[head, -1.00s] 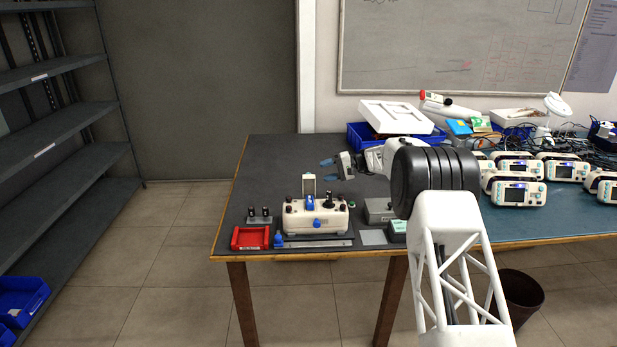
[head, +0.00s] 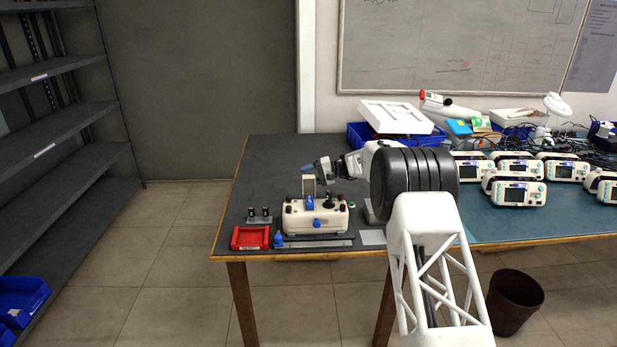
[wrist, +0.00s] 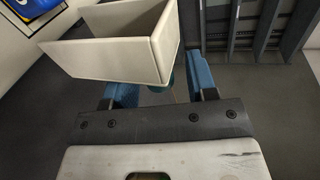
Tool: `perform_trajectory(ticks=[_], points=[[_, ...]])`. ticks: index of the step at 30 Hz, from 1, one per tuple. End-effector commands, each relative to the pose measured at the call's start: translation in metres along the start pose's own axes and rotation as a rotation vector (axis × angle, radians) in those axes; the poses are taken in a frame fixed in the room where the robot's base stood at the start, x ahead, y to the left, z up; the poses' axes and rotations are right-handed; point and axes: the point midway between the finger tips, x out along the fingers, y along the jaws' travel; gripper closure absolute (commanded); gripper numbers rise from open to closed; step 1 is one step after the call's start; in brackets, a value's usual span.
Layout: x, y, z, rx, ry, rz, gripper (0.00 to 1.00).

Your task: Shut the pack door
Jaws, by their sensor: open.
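The white monitor unit (head: 316,222) lies on the dark mat at the table's front left. Its pack door (head: 308,184) stands raised and upright at the unit's back edge, with a blue pack (head: 309,203) in front of it. My gripper (head: 316,170) is open, its blue fingers just behind and above the door's top. In the wrist view a white, walled panel that looks like the door (wrist: 100,45) is close in front of my fingers (wrist: 163,85), covering part of the left one. I cannot tell whether they touch.
A red tray (head: 250,248) and two dark-topped posts (head: 259,217) are left of the unit. Several monitors (head: 518,193) stand at right. The mat behind left is clear.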

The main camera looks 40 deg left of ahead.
Motion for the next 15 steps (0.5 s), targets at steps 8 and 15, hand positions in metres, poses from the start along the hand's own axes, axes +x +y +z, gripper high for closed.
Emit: perform_trajectory(ticks=[8, 15], points=[[-0.0001, 0.0001, 0.0000, 0.000, 0.000, 0.000, 0.68], [-0.0001, 0.0001, 0.0001, 0.000, 0.000, 0.000, 1.00]])
